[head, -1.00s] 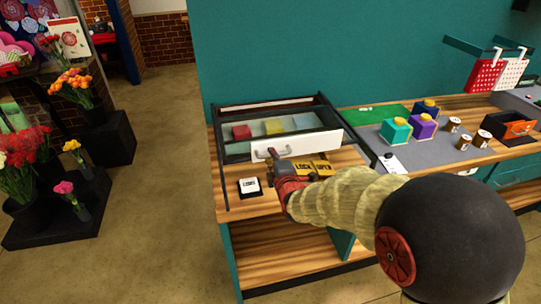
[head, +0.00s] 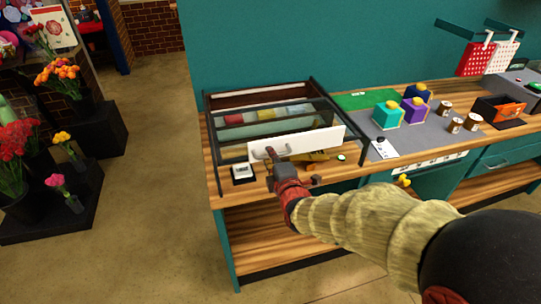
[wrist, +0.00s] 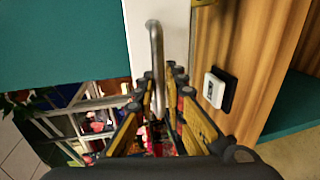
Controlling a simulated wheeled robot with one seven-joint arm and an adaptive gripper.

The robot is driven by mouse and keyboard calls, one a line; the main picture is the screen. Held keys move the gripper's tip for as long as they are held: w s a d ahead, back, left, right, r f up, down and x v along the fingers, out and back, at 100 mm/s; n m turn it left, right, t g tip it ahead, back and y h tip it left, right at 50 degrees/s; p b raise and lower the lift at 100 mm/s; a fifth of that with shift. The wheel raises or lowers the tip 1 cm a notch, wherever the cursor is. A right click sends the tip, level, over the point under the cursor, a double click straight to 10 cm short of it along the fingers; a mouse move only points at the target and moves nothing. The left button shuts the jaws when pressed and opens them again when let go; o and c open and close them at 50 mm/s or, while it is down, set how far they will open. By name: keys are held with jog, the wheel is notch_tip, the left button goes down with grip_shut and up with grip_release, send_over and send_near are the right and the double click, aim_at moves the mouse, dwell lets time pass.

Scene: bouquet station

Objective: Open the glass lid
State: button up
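The glass lid (head: 262,128) is a clear pane in a dark frame over a case on the left of the workbench, in the head view. A white front panel (head: 312,142) carries a metal bar handle (head: 283,151). Coloured blocks show beneath the glass. A brown strip shows behind the pane, at the back of the case. My gripper (head: 270,152) is at the left part of the handle. In the wrist view, my gripper's fingers (wrist: 159,78) lie close on both sides of the handle (wrist: 155,45) and look closed on it. The exact contact is partly hidden.
Teal, purple and blue boxes (head: 388,117), brown jars (head: 455,125) and a dark tray (head: 500,110) stand to the right. Flower stands (head: 95,130) are at left, with open floor between.

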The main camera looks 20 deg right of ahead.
dwell(0.3)
jog(key=v, duration=1.2)
dwell(0.3)
jog(key=s+a+f+m+g, duration=0.1)
jog(key=s+f+m+g, duration=0.75)
jog(key=m, duration=0.25)
jog(key=shift+s+d+r+m+g, duration=0.3)
jog(key=shift+s+r+m, duration=0.85)
jog(key=shift+s+r, duration=0.6)
jog(key=shift+s+d+r+m+g, duration=0.2)
jog(key=shift+s+d+r+m, duration=0.15)
jog(key=shift+s+r+m, duration=1.15)
jog(key=shift+s+d+r+m+g, duration=0.3)
jog(key=shift+s+r+m, duration=0.55)
jog(key=shift+s+r, duration=1.2)
